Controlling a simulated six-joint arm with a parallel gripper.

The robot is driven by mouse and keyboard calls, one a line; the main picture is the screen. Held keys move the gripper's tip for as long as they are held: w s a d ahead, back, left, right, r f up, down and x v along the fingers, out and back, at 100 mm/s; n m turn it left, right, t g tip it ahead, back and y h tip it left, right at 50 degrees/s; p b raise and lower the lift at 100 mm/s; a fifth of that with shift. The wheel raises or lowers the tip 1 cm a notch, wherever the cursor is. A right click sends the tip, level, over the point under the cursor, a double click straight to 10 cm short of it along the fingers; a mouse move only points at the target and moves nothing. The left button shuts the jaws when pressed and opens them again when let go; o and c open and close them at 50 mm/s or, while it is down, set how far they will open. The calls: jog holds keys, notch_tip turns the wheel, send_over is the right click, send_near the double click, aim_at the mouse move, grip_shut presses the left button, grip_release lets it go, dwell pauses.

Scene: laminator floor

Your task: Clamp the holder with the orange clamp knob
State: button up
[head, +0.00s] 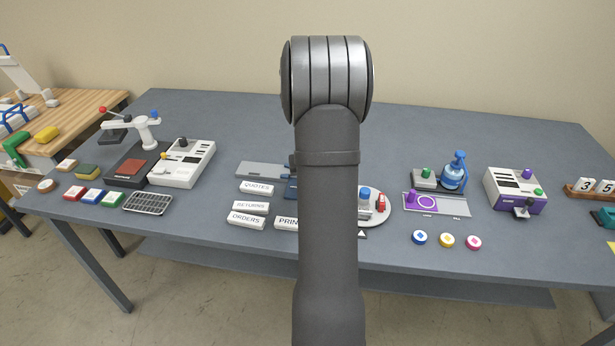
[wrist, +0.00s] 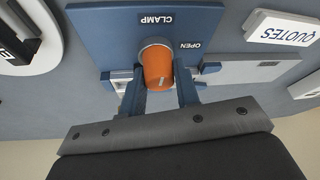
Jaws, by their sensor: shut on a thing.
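In the wrist view, the orange clamp knob (wrist: 158,68) stands on a blue holder plate (wrist: 112,40) marked CLAMP and OPEN. My gripper (wrist: 160,90) is shut on the knob, with one finger on each side of it. The CLAMP label is above the knob and the OPEN label is to its right. In the head view, a small part of the blue holder (head: 291,188) shows just left of my arm. My arm hides the knob and my gripper there.
A grey plate (wrist: 240,72) lies right of the holder, near a QUOTES sign (wrist: 284,30). In the head view, RETURNS (head: 250,207) and ORDERS (head: 247,220) signs lie left of my arm. A round white tray (head: 384,209) is close on the right.

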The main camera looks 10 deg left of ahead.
jog(key=shift+n+y, duration=0.3)
jog(key=shift+n, duration=0.3)
jog(key=o, duration=1)
jog(key=shift+r, duration=0.1)
jog(key=v, duration=1.7)
jog(key=shift+r, duration=0.1)
jog(key=x, duration=1.7)
jog(key=shift+f, duration=0.25)
